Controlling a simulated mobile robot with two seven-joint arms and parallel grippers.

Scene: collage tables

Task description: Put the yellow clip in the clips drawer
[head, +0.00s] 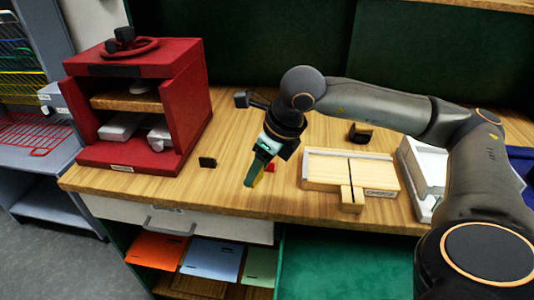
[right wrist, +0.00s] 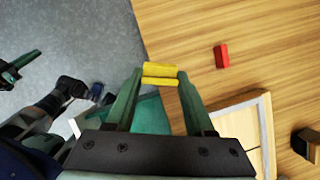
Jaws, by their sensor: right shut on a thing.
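My right gripper (head: 256,175) is shut on the yellow clip (right wrist: 160,71). In the head view the gripper points down near that edge, and only a sliver of the clip (head: 259,180) shows. A white drawer front (head: 120,208) with a grey handle sits under the tabletop at the left and looks shut. I cannot read any label on it. A green finger of my left gripper (right wrist: 20,66) seems to show at the left of the right wrist view.
A red clip (head: 270,167) lies behind the gripper. A small black object (head: 207,162) lies near the red shelf box (head: 85,155). A wooden board (head: 325,168) and a white tray (head: 428,165) stand right. Coloured folders (head: 212,258) lie below the drawer.

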